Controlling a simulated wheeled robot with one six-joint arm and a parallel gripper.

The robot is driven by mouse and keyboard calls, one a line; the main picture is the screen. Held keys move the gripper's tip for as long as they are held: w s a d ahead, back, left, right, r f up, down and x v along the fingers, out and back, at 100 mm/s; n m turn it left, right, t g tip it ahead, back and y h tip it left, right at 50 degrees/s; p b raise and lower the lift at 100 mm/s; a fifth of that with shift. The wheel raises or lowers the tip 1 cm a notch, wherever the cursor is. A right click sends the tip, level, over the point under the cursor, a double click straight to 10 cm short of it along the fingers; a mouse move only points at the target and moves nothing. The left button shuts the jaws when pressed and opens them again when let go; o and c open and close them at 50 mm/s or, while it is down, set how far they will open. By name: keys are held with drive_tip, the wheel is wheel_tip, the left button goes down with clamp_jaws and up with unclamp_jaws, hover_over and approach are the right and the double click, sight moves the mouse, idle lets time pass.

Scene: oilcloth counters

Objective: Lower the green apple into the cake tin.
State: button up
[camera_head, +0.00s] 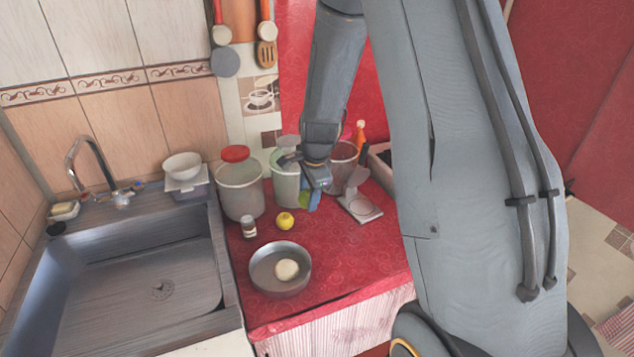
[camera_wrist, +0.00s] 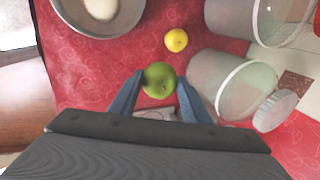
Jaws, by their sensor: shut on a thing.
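My gripper (camera_head: 313,190) is above the red counter, behind and to the right of the cake tin. In the wrist view my gripper (camera_wrist: 159,79) has its two blue fingers on either side of the green apple (camera_wrist: 158,77) and is shut on it. In the head view only a sliver of the apple (camera_head: 303,203) shows beside the fingers. The cake tin (camera_head: 261,266), round and grey, sits near the counter's front left, apart from the apple. A pale round thing (camera_head: 287,269) lies in it. The tin (camera_wrist: 132,14) also shows at the wrist view's top left.
A yellow fruit (camera_head: 285,221) and a small jar (camera_head: 248,228) stand behind the tin. A red-lidded canister (camera_head: 240,190) and other containers line the back. A scale-like stand (camera_head: 362,209) is to the right. The sink (camera_head: 150,275) is left; counter right of the tin is clear.

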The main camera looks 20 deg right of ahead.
drive_tip(key=s+a+f, duration=0.4)
drive_tip(key=s+a, duration=0.6)
drive_tip(key=a, duration=0.2)
drive_tip(key=shift+s, duration=0.35)
drive_tip(key=shift+w, duration=0.1)
drive_tip(key=shift+w, duration=0.25)
drive_tip(key=shift+f, duration=0.2)
drive_tip(key=shift+f+b, duration=1.8)
drive_tip(key=shift+b, duration=0.4)
drive_tip(key=shift+f+b, duration=1.6)
drive_tip(key=shift+b, duration=0.35)
idle(0.8)
